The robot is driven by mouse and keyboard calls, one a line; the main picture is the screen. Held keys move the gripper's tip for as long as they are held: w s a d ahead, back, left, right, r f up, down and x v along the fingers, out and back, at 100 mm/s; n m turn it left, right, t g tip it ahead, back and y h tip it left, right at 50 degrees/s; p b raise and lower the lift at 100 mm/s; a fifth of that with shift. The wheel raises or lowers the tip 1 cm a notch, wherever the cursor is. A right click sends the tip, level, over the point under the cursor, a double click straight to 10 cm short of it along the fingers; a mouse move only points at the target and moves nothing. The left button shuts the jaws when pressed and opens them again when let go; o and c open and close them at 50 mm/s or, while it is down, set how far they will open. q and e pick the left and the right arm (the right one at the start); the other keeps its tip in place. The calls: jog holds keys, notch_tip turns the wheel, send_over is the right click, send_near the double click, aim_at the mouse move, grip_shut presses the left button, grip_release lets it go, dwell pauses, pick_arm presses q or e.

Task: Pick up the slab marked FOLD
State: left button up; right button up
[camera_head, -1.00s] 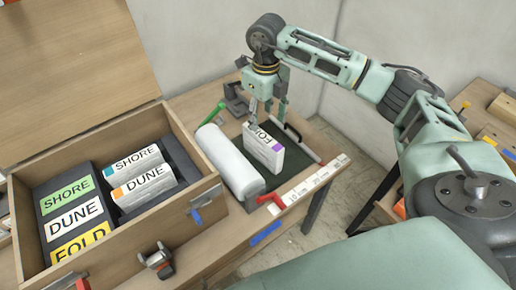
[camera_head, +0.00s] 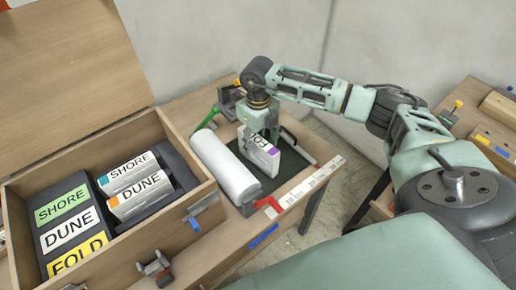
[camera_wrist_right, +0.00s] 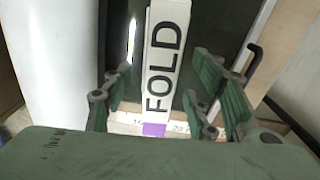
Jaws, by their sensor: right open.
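The white slab marked FOLD (camera_head: 259,152) stands on edge on a dark mat in a shallow tray (camera_head: 292,184), with a purple patch at one end. In the right wrist view the slab (camera_wrist_right: 163,60) lies between the two open fingers, its lettered edge facing the camera. My right gripper (camera_head: 262,130) is open over the slab, pointing down, with a finger on each side; the wrist view also shows it (camera_wrist_right: 165,95). A gap shows on each side of the slab there. My left gripper is out of view.
A white roll (camera_head: 224,168) lies close left of the slab. An open wooden case (camera_head: 190,208) at left holds slabs marked SHORE (camera_head: 128,172) and DUNE (camera_head: 140,195), beside a SHORE, DUNE and FOLD label board. A red clamp (camera_head: 268,205) sits at the tray's front edge.

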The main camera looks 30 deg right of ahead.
jog(key=shift+c, duration=0.5)
grip_shut()
jog(key=shift+w+r, duration=0.1)
